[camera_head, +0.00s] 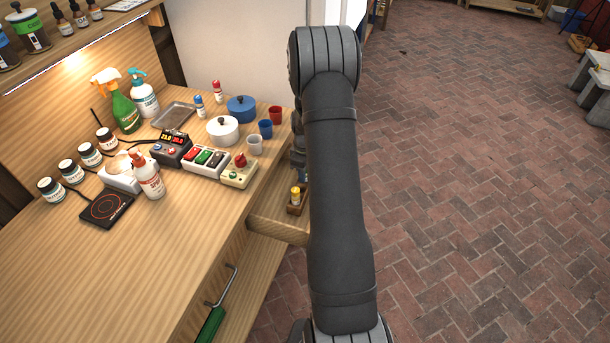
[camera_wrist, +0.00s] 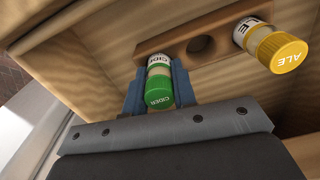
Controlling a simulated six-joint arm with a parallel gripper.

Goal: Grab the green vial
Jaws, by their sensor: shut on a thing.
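The green vial (camera_wrist: 159,92) has a green cap marked CIDER and shows in the wrist view between the blue fingers of my gripper (camera_wrist: 158,88). My gripper is shut on it. The vial is at or just in front of the wooden rack (camera_wrist: 201,45); I cannot tell whether its far end is still in a hole. A yellow-capped vial (camera_wrist: 276,50) marked ALE stands in the rack to the right. An empty hole lies between the two. In the head view my arm hides the green vial, and the yellow-capped vial (camera_head: 296,194) shows beside it.
The rack sits in an open wooden drawer (camera_head: 278,230), whose walls are close around my gripper. The counter (camera_head: 150,255) above holds a white pot (camera_head: 222,131), a blue pot (camera_head: 241,109), cups, bottles and control boxes.

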